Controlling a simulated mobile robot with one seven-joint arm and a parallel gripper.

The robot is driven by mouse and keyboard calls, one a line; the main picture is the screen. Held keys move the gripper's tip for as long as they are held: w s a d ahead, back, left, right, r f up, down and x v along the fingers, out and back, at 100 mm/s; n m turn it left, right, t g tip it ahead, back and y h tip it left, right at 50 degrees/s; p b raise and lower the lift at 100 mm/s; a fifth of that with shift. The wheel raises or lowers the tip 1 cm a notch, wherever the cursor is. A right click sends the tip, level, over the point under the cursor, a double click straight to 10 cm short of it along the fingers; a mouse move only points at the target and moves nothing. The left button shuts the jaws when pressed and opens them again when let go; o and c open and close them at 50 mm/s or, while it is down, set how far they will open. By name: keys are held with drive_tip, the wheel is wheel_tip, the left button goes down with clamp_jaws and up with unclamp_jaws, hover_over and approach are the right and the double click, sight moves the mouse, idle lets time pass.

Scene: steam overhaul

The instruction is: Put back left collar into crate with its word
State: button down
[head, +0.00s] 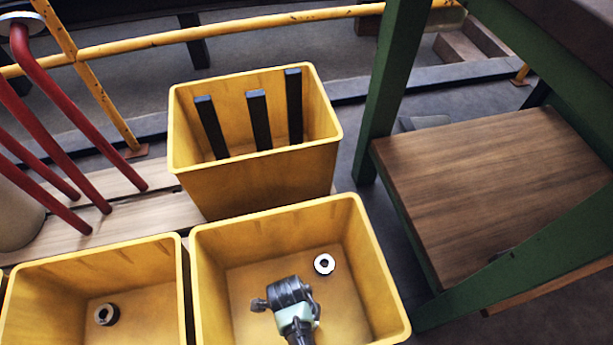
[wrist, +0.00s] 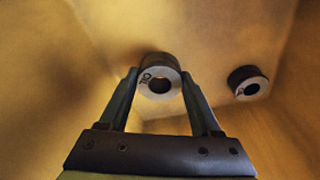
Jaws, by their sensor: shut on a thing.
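My gripper (head: 285,291) reaches down into the front middle yellow crate (head: 277,218). In the wrist view its two fingers (wrist: 160,88) are shut on a dark collar (wrist: 148,61) with a pale, lettered face and a round hole. The lettering is too small to read surely. The head view hides this held collar. A second collar (wrist: 238,75) lies in the same crate, to the right of the held one in the wrist view; it also shows in the head view (head: 324,263). I cannot tell whether the held collar touches the crate floor.
Another collar (head: 106,314) lies in the front left crate (head: 95,250). A rear crate (head: 255,178) holds three dark upright bars. Red rods (head: 75,120) lean at left by a yellow rail (head: 220,32). A green-framed wooden bench (head: 490,180) stands at right.

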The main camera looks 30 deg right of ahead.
drive_tip(key=shift+f+b, duration=0.8)
drive_tip(key=shift+f, duration=0.7)
drive_tip(key=shift+f, duration=0.3)
drive_tip(key=shift+c, duration=0.5)
unclamp_jaws()
drive_tip(key=r+p, duration=0.2)
drive_tip(key=r, duration=0.2)
drive_tip(key=a+r+p, duration=0.1)
drive_tip(key=r+p, duration=0.2)
drive_tip(key=r, duration=0.1)
drive_tip(key=w+r+p, duration=0.1)
drive_tip(key=r+p, duration=0.1)
drive_tip(key=r, duration=0.2)
drive_tip(key=shift+a+r, duration=0.2)
drive_tip(key=shift+r, duration=0.05)
